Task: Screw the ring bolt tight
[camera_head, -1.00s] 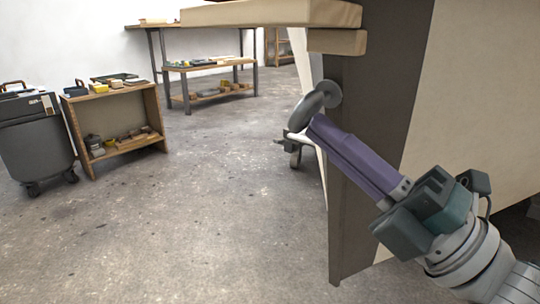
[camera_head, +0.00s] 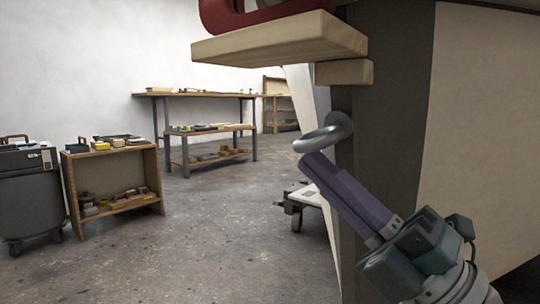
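The grey metal ring bolt (camera_head: 322,139) sticks out from the dark edge of the hull (camera_head: 388,130), just under a wooden block. Its round collar lies against the hull, and its ring points to the left. My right gripper (camera_head: 310,162) comes up from the lower right with long purple fingers. Its fingertips are right at the lower side of the ring and seem to touch it. The fingers lie close together, seen from the side, so any gap between them is hidden. My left gripper is not in view.
A wooden ledge (camera_head: 278,48) with a red object (camera_head: 255,14) on it juts out above the ring bolt. A low wheeled dolly (camera_head: 302,199) stands behind the hull edge. A small shelf (camera_head: 112,180), a grey bin (camera_head: 32,195) and workbenches stand further back.

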